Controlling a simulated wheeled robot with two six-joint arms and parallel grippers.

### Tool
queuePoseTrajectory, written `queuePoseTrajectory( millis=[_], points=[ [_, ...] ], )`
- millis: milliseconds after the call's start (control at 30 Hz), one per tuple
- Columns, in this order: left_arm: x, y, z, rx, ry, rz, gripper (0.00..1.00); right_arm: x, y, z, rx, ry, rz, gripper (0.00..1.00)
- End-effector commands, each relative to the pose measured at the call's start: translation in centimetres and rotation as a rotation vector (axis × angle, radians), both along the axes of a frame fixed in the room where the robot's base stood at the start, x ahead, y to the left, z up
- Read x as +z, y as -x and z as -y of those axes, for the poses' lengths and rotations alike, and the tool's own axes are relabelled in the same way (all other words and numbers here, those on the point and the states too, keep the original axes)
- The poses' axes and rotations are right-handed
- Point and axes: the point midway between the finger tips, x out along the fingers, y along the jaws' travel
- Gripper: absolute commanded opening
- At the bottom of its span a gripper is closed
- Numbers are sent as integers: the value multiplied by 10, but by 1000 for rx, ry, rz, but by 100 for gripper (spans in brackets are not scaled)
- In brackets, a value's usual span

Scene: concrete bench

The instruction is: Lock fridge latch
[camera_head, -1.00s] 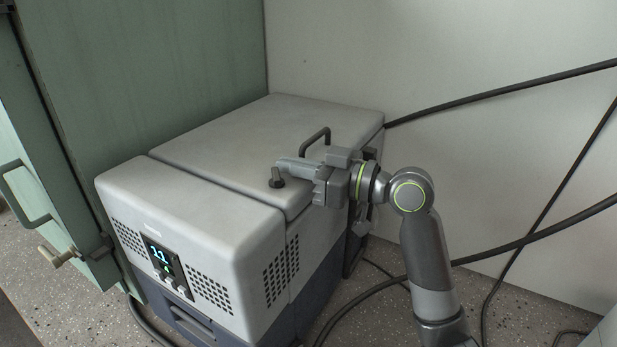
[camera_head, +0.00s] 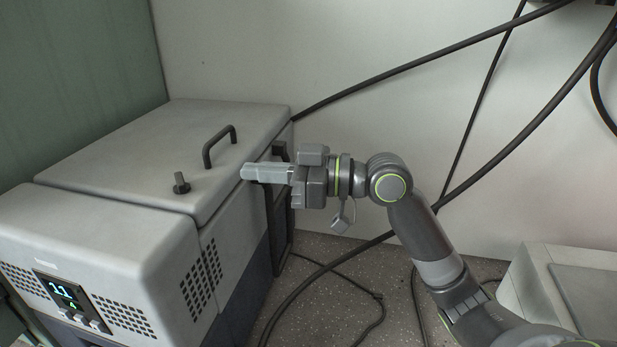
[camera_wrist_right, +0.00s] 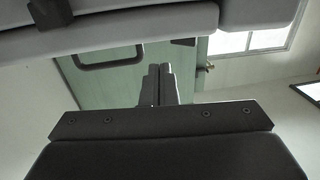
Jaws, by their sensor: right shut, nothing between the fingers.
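The grey fridge box (camera_head: 120,195) stands at the left in the head view, its lid (camera_head: 150,150) lying closed on top. A dark upright latch knob (camera_head: 181,184) sits on the lid near its front edge, and a black loop handle (camera_head: 220,147) stands behind it. My right gripper (camera_head: 244,171) is shut and empty, at the lid's right edge, to the right of the knob and apart from it. In the right wrist view its shut fingers (camera_wrist_right: 160,85) point away, with the grey fridge edge (camera_wrist_right: 140,38) above. My left gripper is not in view.
Black cables (camera_head: 400,70) cross the wall and floor at the right. A grey box (camera_head: 570,285) stands at the lower right. A green panel (camera_head: 80,80) rises behind the fridge at the left. The floor (camera_head: 330,310) right of the fridge has some room.

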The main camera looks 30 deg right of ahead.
Motion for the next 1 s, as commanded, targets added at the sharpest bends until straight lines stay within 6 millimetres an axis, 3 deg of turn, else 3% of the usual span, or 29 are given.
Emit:
queuePoseTrajectory(
  millis=[600, 1000],
  points=[
    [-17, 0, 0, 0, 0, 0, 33, -2, 32, 51, 1, 5, -1, 0],
    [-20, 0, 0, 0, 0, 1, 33, 0, 40, 62, 0, 0, -2, 0]
  ],
)
